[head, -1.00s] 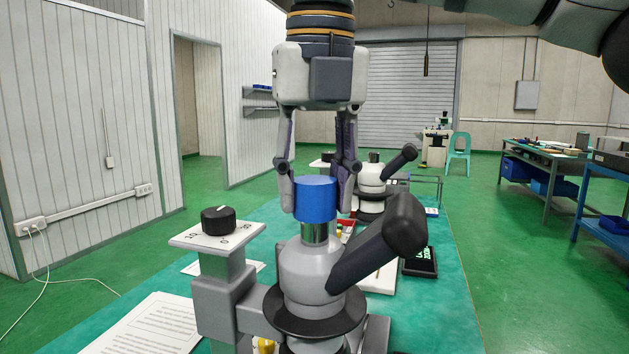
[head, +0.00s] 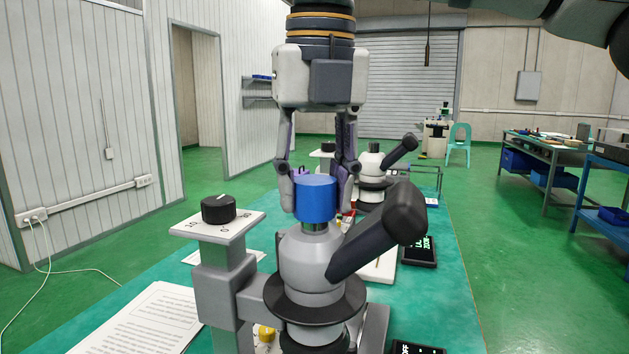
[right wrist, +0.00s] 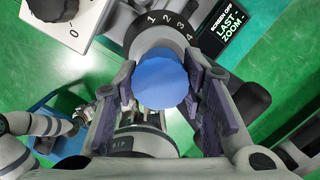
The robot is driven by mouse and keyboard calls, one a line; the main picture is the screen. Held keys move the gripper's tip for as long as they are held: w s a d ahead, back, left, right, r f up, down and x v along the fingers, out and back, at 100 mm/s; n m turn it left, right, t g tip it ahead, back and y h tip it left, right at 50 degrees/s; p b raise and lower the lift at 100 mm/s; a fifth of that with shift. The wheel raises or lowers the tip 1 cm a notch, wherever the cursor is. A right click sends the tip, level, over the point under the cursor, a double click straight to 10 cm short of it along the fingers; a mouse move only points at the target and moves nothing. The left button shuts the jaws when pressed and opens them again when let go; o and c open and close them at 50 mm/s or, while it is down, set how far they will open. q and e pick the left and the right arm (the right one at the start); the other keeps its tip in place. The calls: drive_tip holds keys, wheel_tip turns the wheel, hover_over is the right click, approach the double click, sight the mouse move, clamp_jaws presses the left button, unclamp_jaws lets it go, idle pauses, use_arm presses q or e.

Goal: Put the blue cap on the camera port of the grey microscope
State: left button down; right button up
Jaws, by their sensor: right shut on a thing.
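The grey microscope (head: 308,262) stands upright in the head view's front middle. Its camera port (head: 315,227) is a short metal tube on top; only a thin band shows below the blue cap (head: 316,198). The cap is upright and in line with the port, hiding its upper part; I cannot tell how far down it sits. My right gripper (head: 316,188) comes from above and is shut on the cap, one finger on each side. In the right wrist view the cap (right wrist: 160,82) lies between the fingers, above the microscope's numbered ring (right wrist: 165,35). My left gripper is not in view.
A black knob (head: 218,209) on a white plate stands left of the microscope. A black eyepiece tube (head: 385,230) juts out to the right. A second, paler microscope (head: 370,166) stands behind. Printed paper (head: 140,322) lies front left; a dark display (head: 419,251) lies right.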

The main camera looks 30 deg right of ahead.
drive_tip(key=shift+f, duration=0.35)
drive_tip(key=o, duration=1.1)
drive_tip(key=shift+o, duration=0.5)
drive_tip(key=o, duration=0.4)
drive_tip(key=shift+c, duration=0.2)
drive_tip(key=shift+r, duration=0.1)
drive_tip(key=shift+r, duration=3.45)
